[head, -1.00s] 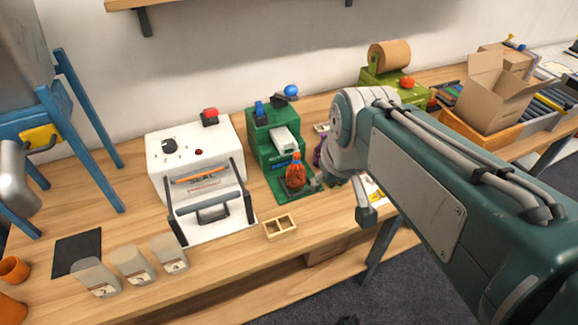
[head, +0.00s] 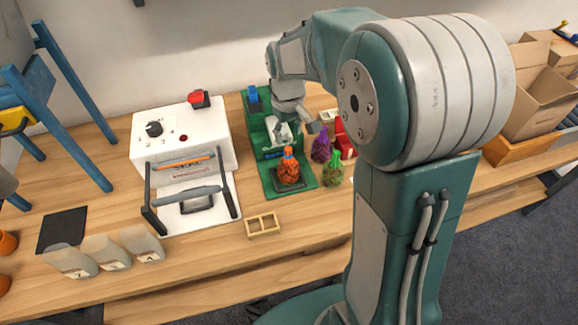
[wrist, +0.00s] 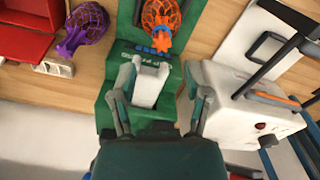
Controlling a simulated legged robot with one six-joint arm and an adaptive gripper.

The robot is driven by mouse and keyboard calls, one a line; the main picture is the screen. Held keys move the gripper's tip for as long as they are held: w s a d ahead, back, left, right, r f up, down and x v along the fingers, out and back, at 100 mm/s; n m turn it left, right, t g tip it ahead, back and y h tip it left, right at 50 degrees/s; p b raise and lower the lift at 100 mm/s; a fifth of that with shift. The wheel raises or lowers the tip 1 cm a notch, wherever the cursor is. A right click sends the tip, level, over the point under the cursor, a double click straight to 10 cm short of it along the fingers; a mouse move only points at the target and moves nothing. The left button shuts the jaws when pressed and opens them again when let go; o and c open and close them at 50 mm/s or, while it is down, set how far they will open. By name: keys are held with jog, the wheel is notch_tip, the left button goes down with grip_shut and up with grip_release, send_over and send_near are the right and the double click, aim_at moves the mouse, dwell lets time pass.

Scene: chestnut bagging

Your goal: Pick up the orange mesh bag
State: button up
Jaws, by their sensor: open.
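The orange mesh bag (head: 288,170) stands upright on the front plate of the green machine (head: 258,137), its tied neck at the top. In the wrist view the orange mesh bag (wrist: 160,20) shows at the top, beyond the fingertips and partly cut off by the frame edge. My gripper (head: 295,132) is above the rear part of the green machine, behind the bag and apart from it. In the wrist view my gripper (wrist: 158,85) is open, with its two fingers spread over the machine's white block (wrist: 150,85) and nothing held.
A purple mesh bag (head: 321,145) and a green mesh bag (head: 333,170) stand right of the machine. The white sealer (head: 180,130) with its raised handle is at the left. A small wooden divided tray (head: 262,226) lies in front. A red box (wrist: 30,30) is beside the purple bag.

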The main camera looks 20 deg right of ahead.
aim_at(289, 149)
jog(key=shift+a+f, duration=0.25)
jog(key=shift+f, duration=0.3)
jog(key=shift+a+f, duration=0.2)
jog(key=shift+f, duration=0.35)
jog(key=f, duration=0.1)
jog(key=d+f, duration=0.1)
jog(key=f, duration=0.2)
jog(key=shift+s+d+f, duration=0.15)
jog(key=shift+s+d, duration=0.05)
jog(key=shift+d, duration=0.05)
jog(key=shift+f, duration=0.4)
jog(key=shift+a+f, duration=0.1)
jog(key=shift+f, duration=0.05)
jog(key=shift+a, duration=0.45)
grip_shut()
jog(key=shift+d, duration=0.25)
